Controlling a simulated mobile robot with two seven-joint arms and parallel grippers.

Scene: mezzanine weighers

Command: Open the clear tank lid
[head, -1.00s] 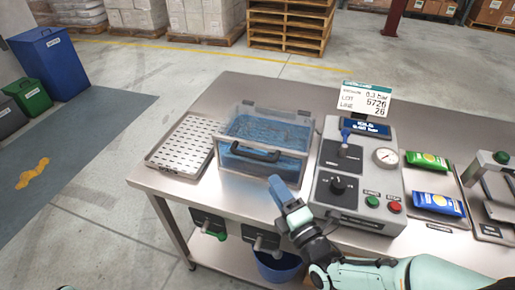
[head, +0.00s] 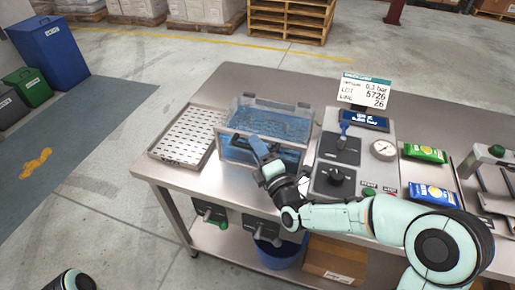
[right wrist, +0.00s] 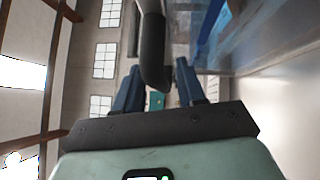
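The clear tank (head: 232,150) stands on the steel bench with blue-tinted liquid inside. Its transparent lid (head: 270,107) lies closed on top. The dark handle is on the front side, mostly hidden by my right gripper in the head view. My right gripper (head: 262,150) is at the front of the tank. In the right wrist view, its two blue fingers (right wrist: 158,85) are apart, with the dark handle bar (right wrist: 153,50) between them. I cannot tell whether either finger touches the bar. My left gripper is out of view; only a bit of my left arm shows at bottom left.
A perforated steel tray (head: 188,135) lies left of the tank. The grey control panel (head: 325,185) with knob, gauge and display sign (head: 366,92) stands close on the right. Green (head: 425,153) and blue (head: 434,195) packets lie farther right. A blue bucket (head: 278,255) sits below.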

